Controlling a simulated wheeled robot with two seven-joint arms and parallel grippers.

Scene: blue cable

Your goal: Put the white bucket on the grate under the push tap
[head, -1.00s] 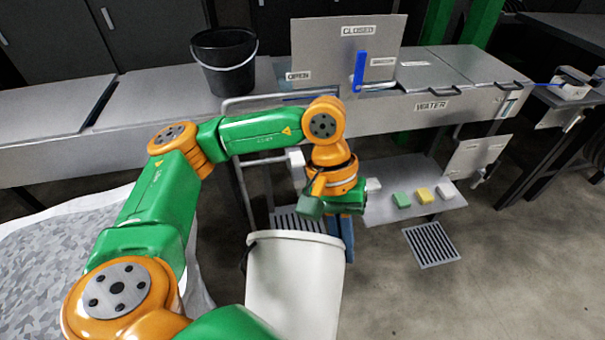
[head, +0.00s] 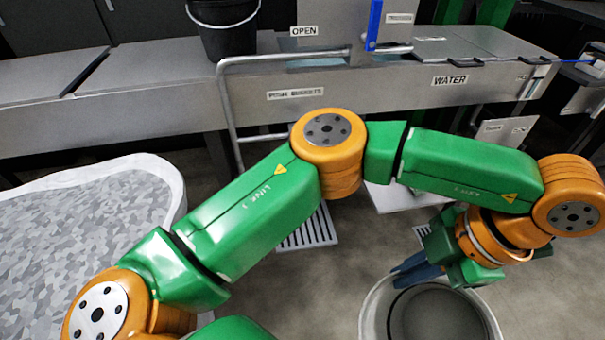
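The white bucket (head: 372,318) is at the bottom right, cut off by the frame edge. I look down into its open top. My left gripper (head: 415,272) reaches over from the left, with its blue fingers at the bucket's back rim. It appears shut on that rim, though the contact is partly hidden. One floor grate (head: 308,232) lies below the trough, partly behind my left arm. A second grate (head: 428,231) shows only in part behind the arm. The push tap is not clearly visible. My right gripper is not in view.
A black bucket (head: 228,28) stands on the metal trough, beside a tubular rail (head: 285,59). A blue lever (head: 374,22) stands near the OPEN label. A pale patterned tub (head: 95,230) is at the left. Grey floor is clear around the white bucket's right side.

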